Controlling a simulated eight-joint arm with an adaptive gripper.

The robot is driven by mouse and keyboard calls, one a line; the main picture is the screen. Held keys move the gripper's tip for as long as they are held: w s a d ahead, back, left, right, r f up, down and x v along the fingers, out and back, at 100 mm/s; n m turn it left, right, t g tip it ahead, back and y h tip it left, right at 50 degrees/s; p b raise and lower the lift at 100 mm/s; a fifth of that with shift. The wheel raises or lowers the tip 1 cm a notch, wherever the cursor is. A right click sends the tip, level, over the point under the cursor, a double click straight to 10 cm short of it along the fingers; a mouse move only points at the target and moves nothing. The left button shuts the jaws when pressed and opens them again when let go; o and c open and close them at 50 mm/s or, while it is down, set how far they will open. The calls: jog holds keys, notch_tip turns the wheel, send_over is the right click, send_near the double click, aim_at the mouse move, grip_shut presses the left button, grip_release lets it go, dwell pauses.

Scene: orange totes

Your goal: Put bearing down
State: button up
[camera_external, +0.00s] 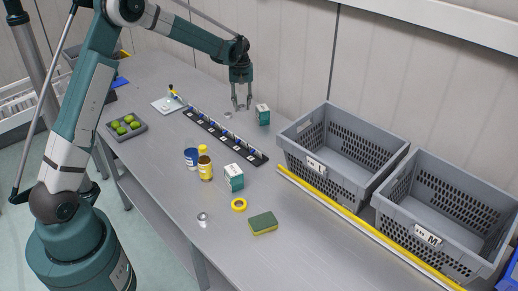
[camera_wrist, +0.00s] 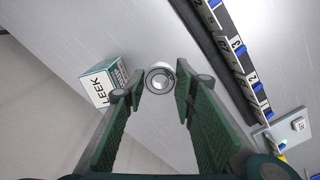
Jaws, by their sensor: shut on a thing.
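The bearing (camera_wrist: 160,78) is a small silver ring, seen face-on between the fingertips in the wrist view. My gripper (camera_wrist: 160,82) is shut on it, with one green finger on each side. In the external view my gripper (camera_external: 241,108) points down, low over the far part of the table. A small pale round spot (camera_external: 228,115) shows just left of the fingertips there; I cannot tell whether it is the bearing. Another small silver round part (camera_external: 202,219) lies on the near part of the table.
A teal-and-white box (camera_external: 263,115) stands close right of my gripper; its LEEK label (camera_wrist: 100,88) shows in the wrist view. A dark numbered rail (camera_external: 225,135) runs nearby. Grey crates (camera_external: 338,165) stand right, behind a yellow strip. Jars, tape and a sponge (camera_external: 263,223) lie nearer.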

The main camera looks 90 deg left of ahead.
send_over(243, 127)
jog(key=shift+s+a+f, duration=0.1)
jog(key=shift+f, duration=1.45)
jog(key=shift+a+f, duration=0.1)
jog(key=shift+f, duration=1.4)
jog(key=shift+f, duration=1.85)
jog(key=shift+f+b, duration=0.2)
jog(key=shift+b, duration=0.1)
jog(key=o, duration=0.9)
jog(key=shift+r, duration=0.15)
notch_tip(243, 127, up, 12)
jog(key=shift+r+p, duration=0.1)
jog(key=shift+p, duration=0.25)
